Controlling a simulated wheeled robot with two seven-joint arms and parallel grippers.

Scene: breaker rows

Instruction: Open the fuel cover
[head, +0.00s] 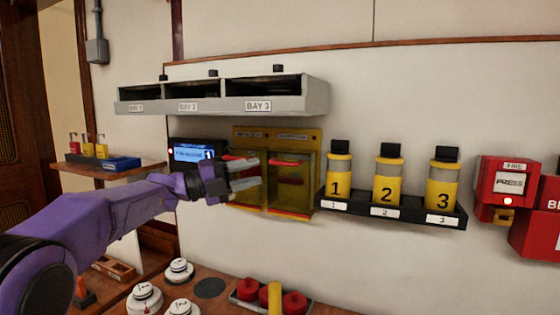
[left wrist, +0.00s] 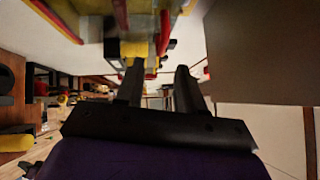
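A yellow panel (head: 308,136) with two clear-fronted covers side by side hangs on the wall. The right cover (head: 290,185) has a red strip along its top and red parts behind it. The left cover (head: 247,199) is partly hidden by my left gripper (head: 258,174). The labels above them are too small to read, so I cannot tell which is the fuel cover. Both look closed. My left gripper is in front of the left cover, fingers apart and empty. In the left wrist view, its two fingers (left wrist: 160,85) are apart near yellow and red parts; contact is unclear. My right gripper is out of view.
A grey three-bay shelf (head: 315,95) juts out above the panel. A lit blue screen (head: 185,154) is left of it. Numbered yellow canisters (head: 388,180) stand on a black rack to the right. Red fire boxes (head: 508,184) are farther right. White round weights (head: 145,298) sit on the table below.

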